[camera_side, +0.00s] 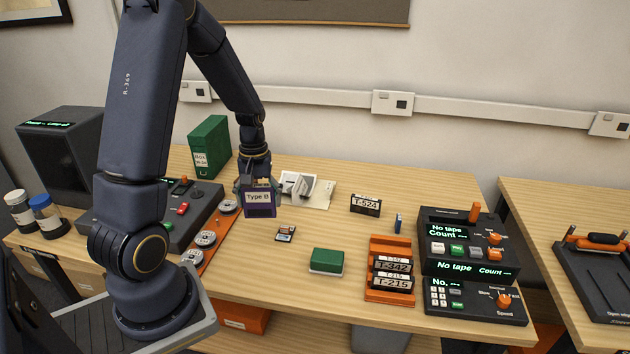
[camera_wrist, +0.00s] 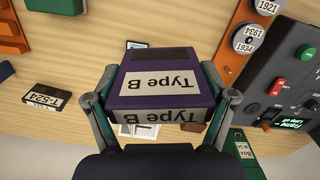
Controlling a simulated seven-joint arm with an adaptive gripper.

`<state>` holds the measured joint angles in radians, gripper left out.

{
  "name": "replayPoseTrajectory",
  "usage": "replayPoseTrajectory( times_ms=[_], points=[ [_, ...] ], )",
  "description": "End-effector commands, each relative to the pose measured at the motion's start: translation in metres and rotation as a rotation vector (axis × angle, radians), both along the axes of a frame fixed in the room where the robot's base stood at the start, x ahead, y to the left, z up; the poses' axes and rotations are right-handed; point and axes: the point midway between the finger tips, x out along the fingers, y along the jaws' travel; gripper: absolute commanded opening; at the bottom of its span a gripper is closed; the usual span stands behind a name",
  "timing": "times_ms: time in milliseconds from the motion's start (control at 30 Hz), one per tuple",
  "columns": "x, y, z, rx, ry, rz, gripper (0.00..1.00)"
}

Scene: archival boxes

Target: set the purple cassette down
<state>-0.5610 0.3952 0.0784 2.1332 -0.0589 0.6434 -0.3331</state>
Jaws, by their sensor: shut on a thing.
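The purple cassette (camera_side: 260,210) carries a white label reading "Type B".
A green box (camera_side: 209,146) stands at back left, reels (camera_side: 206,239) lie on an orange strip, and a green-topped block (camera_side: 327,261) lies in front. An orange rack (camera_side: 391,285) with tapes and a black tape T-524 (camera_side: 366,205) are to the right.

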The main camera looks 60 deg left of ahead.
Motion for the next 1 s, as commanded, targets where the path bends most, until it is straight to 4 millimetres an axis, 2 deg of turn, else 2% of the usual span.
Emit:
replayPoseTrajectory(
  times_ms=[33,200,367,467,767,900,1000],
  points=[
    [0.021,-0.010,0.005,0.005,-0.005,-0.035,0.16],
    [0.069,-0.046,0.014,0.017,-0.020,-0.148,0.16],
    [0.085,-0.068,0.012,0.020,-0.024,-0.220,0.16],
    [0.099,-0.067,0.005,0.020,-0.022,-0.230,0.16],
    [0.175,-0.047,-0.033,0.018,-0.021,-0.230,0.16],
    [0.196,-0.041,-0.062,0.018,-0.019,-0.229,0.16],
    [0.206,-0.038,-0.074,0.020,-0.021,-0.229,0.16]
  ],
)
